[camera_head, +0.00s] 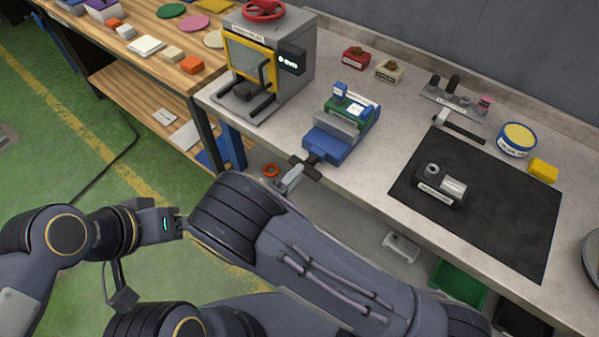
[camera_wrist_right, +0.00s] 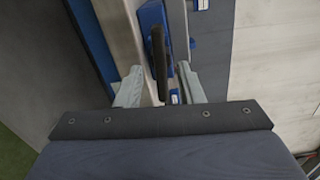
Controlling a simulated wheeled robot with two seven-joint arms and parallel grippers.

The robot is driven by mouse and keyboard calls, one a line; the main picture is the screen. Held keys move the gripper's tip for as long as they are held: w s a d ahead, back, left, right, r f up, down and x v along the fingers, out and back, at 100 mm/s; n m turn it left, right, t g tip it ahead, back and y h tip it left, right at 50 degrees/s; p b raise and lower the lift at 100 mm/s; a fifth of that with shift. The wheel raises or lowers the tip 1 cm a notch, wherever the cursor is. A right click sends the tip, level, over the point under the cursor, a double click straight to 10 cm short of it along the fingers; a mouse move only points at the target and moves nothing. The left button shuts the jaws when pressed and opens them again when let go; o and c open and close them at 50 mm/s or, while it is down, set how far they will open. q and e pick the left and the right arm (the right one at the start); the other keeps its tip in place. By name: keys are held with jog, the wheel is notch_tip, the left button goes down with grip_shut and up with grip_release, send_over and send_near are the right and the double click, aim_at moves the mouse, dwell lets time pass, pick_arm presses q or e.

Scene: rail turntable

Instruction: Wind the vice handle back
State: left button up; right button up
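The blue vice (camera_head: 329,138) stands at the front edge of the bench, its grey jaw block facing a green-topped part (camera_head: 352,105). Its dark handle bar (camera_head: 306,168) sticks out at the front, past the bench edge. My right gripper (camera_head: 290,180) is at the handle, with one pale finger showing and the rest behind my forearm. In the right wrist view, the two pale fingers (camera_wrist_right: 160,88) are apart, with the dark handle bar (camera_wrist_right: 160,60) between them and a gap on each side. My left arm's end (camera_head: 160,225) runs behind my right arm, and its fingertips are hidden.
A grey machine with a red handwheel (camera_head: 263,10) stands left of the vice. A black mat (camera_head: 500,220) with a grey device (camera_head: 440,185) lies to the right. An orange ring (camera_head: 271,170) shows near the gripper. Green and grey bins sit below the bench.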

jog(key=b+v, duration=0.1)
jog(key=v, duration=0.4)
jog(key=shift+s+a, duration=0.15)
jog(key=shift+s, duration=0.05)
jog(key=shift+w, duration=0.1)
